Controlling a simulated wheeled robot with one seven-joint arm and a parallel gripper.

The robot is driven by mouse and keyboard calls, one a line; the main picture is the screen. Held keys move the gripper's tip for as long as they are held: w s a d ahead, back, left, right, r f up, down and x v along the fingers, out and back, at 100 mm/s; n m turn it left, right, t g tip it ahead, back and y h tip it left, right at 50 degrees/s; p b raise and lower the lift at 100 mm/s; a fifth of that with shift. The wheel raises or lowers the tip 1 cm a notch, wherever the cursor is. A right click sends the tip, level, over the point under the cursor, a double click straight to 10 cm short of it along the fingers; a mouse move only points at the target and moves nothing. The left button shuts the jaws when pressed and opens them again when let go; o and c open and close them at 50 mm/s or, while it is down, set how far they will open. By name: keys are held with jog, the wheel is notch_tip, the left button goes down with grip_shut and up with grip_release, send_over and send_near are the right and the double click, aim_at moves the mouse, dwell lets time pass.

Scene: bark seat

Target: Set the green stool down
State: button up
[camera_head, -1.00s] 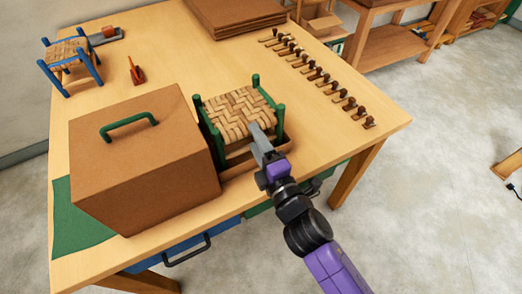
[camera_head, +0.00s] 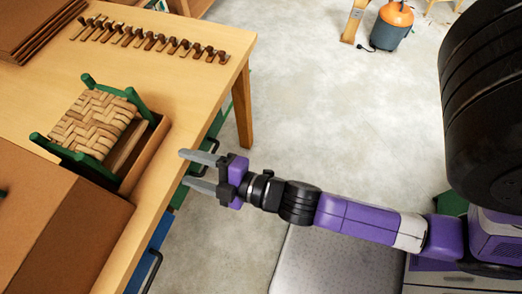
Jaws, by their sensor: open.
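The green stool (camera_head: 97,122) has green posts and a woven bark seat. It stands on the workbench in or over a shallow brown tray (camera_head: 148,155), beside the large brown box. Its lower legs are partly hidden, so I cannot tell exactly what they rest on. My gripper (camera_head: 190,169) is open and empty, with its two grey fingers apart and pointing left. It is just off the bench's front edge, to the right of the stool and clear of it.
The brown box (camera_head: 60,225) fills the lower left. A row of small wooden pieces (camera_head: 150,40) lies along the bench (camera_head: 200,95). Brown sheets (camera_head: 35,25) are stacked at upper left. Open floor lies right of the bench, with an orange-topped canister (camera_head: 392,25) far back.

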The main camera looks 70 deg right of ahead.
jog(key=s+r+m+g, duration=0.1)
jog(key=s+r+m, duration=0.1)
jog(key=s+m, duration=0.4)
jog(key=s+d+r+m, duration=0.1)
jog(key=s+r+m, duration=0.2)
jog(key=s, duration=1)
jog(key=m, duration=0.3)
jog(key=shift+g, duration=0.4)
jog(key=shift+f, duration=0.1)
